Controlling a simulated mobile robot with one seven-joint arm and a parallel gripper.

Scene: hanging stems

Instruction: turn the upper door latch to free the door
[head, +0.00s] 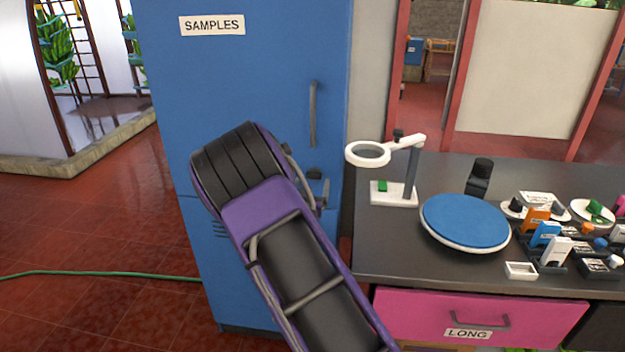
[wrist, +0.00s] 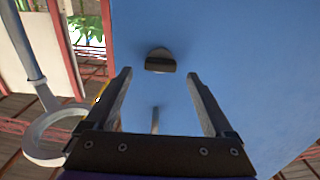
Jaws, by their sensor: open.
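The blue upper door (head: 270,70) labelled SAMPLES appears closed and has a grey vertical handle (head: 313,113). A dark latch (head: 315,174) sits below the handle near the door's right edge. In the wrist view the latch (wrist: 160,60) is a dark rounded piece with a flat lighter face, on the blue surface. My gripper (wrist: 159,73) is open and empty. Its two fingers point toward the door, with the latch between and slightly beyond the fingertips in the picture. No contact shows. In the head view my purple arm hides most of the gripper.
Right of the cabinet stands a dark bench (head: 390,245) with a white magnifier lamp (head: 368,154), a blue round turntable (head: 465,221) and several small items. A pink drawer (head: 420,313) is below. A green hose (head: 100,275) lies on the open red floor at left.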

